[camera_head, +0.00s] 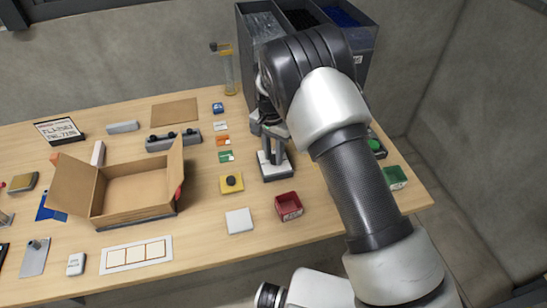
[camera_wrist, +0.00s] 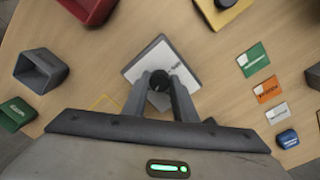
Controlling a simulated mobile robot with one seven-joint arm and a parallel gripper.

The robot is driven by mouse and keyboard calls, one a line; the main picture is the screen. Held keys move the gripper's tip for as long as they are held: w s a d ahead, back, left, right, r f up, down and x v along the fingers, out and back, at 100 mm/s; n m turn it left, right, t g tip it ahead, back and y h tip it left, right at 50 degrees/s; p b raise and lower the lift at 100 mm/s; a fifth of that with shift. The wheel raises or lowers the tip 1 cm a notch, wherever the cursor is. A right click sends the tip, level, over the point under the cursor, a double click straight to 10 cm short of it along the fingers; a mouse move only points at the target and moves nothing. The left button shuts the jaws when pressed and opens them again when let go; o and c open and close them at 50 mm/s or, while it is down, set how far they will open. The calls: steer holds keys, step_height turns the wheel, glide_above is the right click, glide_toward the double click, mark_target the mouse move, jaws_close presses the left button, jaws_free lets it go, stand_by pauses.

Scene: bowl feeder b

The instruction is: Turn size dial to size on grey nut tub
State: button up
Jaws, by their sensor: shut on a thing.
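The size dial is a black knob (camera_wrist: 159,79) on a white-faced plate with a grey edge (camera_wrist: 150,57); the plate also shows in the head view (camera_head: 277,170). My gripper (camera_wrist: 160,84) is above the plate, its two fingers shut on the knob from both sides; it also shows in the head view (camera_head: 270,150). Print on the plate is too small to read, and the dial's setting cannot be told. The grey nut tub (camera_wrist: 41,71) stands left of the dial in the wrist view, its label unreadable. My arm hides it in the head view.
A red tub (camera_head: 288,206) and a green tub (camera_head: 394,178) stand near the dial. A yellow block with a black knob (camera_head: 231,183) and coloured cards (camera_head: 222,140) lie to its left. A tall grey bin (camera_head: 247,62) stands behind. An open cardboard box (camera_head: 135,190) sits further left.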

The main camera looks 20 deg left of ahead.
mark_target(273, 159)
steer(key=n+b, duration=0.3)
steer(key=n, duration=0.3)
steer(key=shift+d, duration=0.1)
steer(key=n+b, duration=0.1)
steer(key=n, duration=0.5)
steer(key=shift+d+t, duration=0.1)
steer(key=shift+t, duration=0.2)
steer(key=shift+n, duration=0.4)
steer(key=o, duration=1)
steer(key=shift+o, duration=0.2)
step_height(273, 159, up, 18)
steer(key=shift+s+a+f, duration=0.25)
steer(key=shift+s, duration=0.1)
